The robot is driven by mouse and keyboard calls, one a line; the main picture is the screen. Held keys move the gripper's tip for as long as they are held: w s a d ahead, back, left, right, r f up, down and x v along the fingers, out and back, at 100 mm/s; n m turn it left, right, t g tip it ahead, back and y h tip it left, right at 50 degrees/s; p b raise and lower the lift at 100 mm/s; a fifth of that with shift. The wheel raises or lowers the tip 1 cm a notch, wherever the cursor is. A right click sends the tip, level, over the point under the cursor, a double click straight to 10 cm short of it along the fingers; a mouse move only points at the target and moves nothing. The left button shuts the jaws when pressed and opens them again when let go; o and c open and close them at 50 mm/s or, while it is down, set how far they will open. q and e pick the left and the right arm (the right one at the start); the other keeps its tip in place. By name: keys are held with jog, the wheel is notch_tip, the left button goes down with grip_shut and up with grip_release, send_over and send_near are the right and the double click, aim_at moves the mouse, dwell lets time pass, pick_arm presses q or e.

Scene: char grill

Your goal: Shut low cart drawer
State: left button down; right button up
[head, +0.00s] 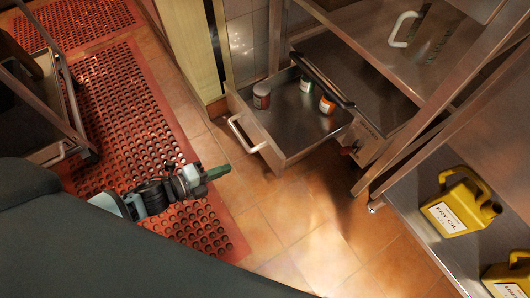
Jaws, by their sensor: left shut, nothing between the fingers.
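The low drawer (276,152) stands pulled out from under the metal cart, its light bar handle (240,134) facing left. Inside it stand a dull red can (262,96), a green-and-white can (306,85) and an orange-red can (327,105). My left gripper (226,169) is shut and empty. In the picture it is below and left of the drawer handle, apart from it, above the mat's edge and tiles. My right gripper is not in view.
A red perforated mat (120,110) covers the floor at left, beside another metal cart (40,125). Bare tiles (290,225) lie in front of the drawer. Yellow fry oil jugs (460,204) stand on the lower shelf at right. A dark bar (322,80) crosses above the drawer's right side.

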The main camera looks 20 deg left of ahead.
aim_at(272, 149)
pick_arm(q)
jog(key=shift+w+d, duration=0.1)
